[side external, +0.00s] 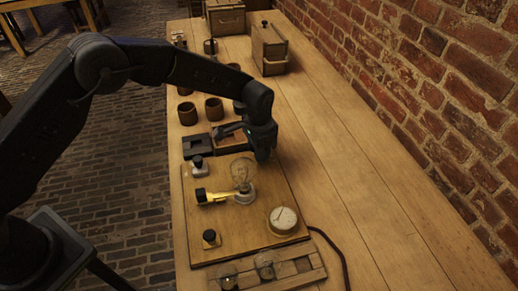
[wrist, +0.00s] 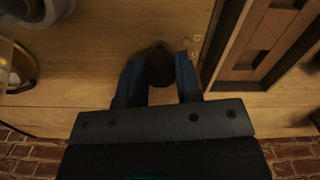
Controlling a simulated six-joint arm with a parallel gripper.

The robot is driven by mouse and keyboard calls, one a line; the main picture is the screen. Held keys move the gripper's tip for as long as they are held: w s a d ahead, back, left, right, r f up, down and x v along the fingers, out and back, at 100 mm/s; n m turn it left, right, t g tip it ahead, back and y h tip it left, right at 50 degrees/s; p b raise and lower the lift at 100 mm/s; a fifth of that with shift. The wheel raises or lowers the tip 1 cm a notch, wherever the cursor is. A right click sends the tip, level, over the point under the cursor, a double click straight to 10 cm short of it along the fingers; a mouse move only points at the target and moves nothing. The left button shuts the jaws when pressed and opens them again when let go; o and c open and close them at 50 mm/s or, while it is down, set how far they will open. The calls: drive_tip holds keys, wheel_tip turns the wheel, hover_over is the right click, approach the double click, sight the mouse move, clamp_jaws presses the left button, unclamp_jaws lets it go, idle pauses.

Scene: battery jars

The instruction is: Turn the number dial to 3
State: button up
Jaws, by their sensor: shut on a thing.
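The number dial shows in the wrist view as a dark, rounded knob (wrist: 160,68) between my fingertips. Small pale marks lie on the wood just beside it, too small and blurred to read. My gripper (wrist: 159,78) is shut on the knob, with one blue-sided finger on each side. In the side view my gripper (side external: 262,158) points down at the back right of the wooden board (side external: 264,192), behind the glass bulb. There the arm hides the dial, and I cannot tell which number it points to.
The glass bulb (side external: 242,172) stands close in front of my gripper. A yellow-and-black part (side external: 213,196) and a round white gauge (side external: 283,220) are also on the board. Brown jars (side external: 214,109) and wooden boxes (side external: 269,48) stand farther back. The table's right side is clear up to the brick wall.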

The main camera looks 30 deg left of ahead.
drive_tip(key=shift+m, duration=2.1)
drive_tip(key=o, duration=0.9)
wheel_tip(320, 180, up, 14)
drive_tip(key=shift+f, duration=0.1)
